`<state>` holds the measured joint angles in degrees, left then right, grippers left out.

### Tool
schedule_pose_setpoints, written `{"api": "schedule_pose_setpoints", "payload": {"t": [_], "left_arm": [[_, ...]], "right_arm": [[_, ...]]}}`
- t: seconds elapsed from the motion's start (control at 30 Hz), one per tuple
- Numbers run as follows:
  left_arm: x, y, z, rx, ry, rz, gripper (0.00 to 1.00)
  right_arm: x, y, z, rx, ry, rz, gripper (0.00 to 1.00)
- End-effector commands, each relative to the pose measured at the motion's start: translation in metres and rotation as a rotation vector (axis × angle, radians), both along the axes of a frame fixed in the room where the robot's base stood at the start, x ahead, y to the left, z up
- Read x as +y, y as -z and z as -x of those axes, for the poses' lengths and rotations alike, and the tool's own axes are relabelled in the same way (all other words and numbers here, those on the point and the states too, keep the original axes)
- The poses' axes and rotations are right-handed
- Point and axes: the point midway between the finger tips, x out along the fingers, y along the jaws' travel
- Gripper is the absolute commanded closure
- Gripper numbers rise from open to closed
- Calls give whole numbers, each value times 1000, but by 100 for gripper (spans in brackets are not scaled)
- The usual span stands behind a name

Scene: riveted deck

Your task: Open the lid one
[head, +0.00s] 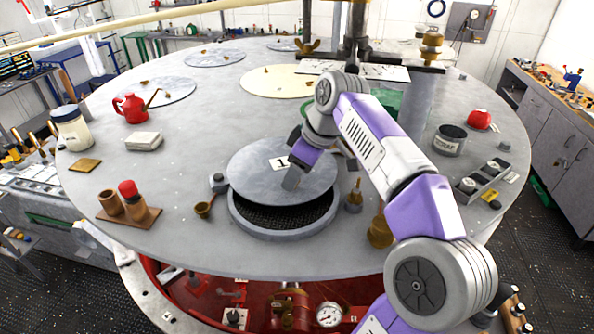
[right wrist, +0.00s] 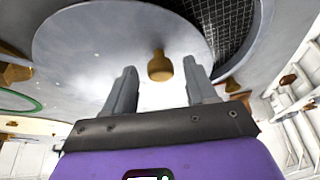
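The grey round lid one (head: 250,178), with a white label reading 1, sits off-centre over a round opening (head: 285,216) in the deck. The near part of the opening is uncovered and shows dark mesh. The mesh also shows at the upper right of the right wrist view. My right gripper (head: 305,178) is over the lid. In the right wrist view its two fingers (right wrist: 161,88) are apart, with a brass knob (right wrist: 160,66) between them and gaps on both sides. My left gripper is not in view.
A small brass cup (head: 203,209) stands left of the opening and a brass fitting (head: 354,197) right of it. A red can (head: 132,108), a white block (head: 144,140) and a dark tin (head: 449,140) stand farther out. Other round lids (head: 277,81) lie behind.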

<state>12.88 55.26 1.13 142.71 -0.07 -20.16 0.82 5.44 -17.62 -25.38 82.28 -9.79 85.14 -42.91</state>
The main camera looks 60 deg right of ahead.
Motion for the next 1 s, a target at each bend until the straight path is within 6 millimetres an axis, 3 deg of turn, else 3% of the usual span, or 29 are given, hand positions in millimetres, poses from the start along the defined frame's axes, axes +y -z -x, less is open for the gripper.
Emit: {"api": "schedule_pose_setpoints", "payload": {"t": [0.23,0.67,1.0], "left_arm": [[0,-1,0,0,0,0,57],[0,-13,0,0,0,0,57],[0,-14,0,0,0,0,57]], "right_arm": [[0,-6,1,-1,-1,0,44],[-3,-64,26,0,0,1,44],[-3,-70,29,1,0,-1,44]]}}
